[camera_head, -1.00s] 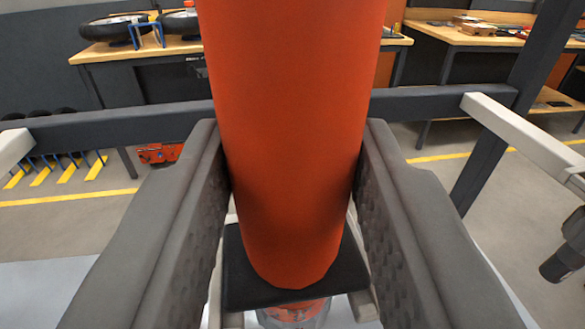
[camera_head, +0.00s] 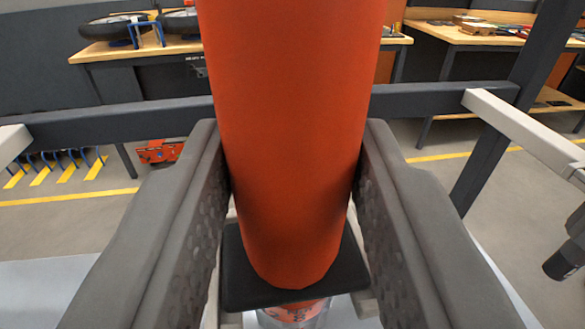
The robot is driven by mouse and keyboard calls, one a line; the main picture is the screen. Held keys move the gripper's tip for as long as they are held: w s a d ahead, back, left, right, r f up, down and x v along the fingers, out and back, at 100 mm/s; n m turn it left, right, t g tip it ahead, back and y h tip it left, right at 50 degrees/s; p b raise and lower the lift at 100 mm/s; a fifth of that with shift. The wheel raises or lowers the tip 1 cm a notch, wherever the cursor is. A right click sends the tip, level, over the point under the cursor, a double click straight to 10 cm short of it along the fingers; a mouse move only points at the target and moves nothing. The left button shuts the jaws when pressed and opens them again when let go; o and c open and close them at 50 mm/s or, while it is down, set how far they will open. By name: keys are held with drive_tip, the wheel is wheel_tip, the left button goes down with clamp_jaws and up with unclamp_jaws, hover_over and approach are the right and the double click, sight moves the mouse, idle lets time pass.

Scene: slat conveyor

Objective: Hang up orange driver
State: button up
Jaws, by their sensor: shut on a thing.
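The orange driver (camera_head: 288,150) stands upright between the two grey fingers of my gripper (camera_head: 292,215). The fingers are shut on its orange body, one on each side. The top of the driver runs out of the picture. Below the body is a black square plate (camera_head: 240,285), and under that an orange and grey part (camera_head: 295,312) shows partly. I cannot tell whether the plate belongs to the driver or to a holder.
A dark rail (camera_head: 120,118) crosses behind the driver. A pale bar (camera_head: 525,130) runs from it at the right, with a dark post (camera_head: 505,120) nearby and a dark tool (camera_head: 567,255) at the right edge. Workbenches (camera_head: 150,48) stand farther back.

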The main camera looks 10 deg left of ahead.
drive_tip(key=shift+f, duration=0.1)
drive_tip(key=o, duration=1.2)
drive_tip(key=shift+c, duration=0.2)
drive_tip(key=v, duration=1.7)
drive_tip(key=shift+s, duration=0.2)
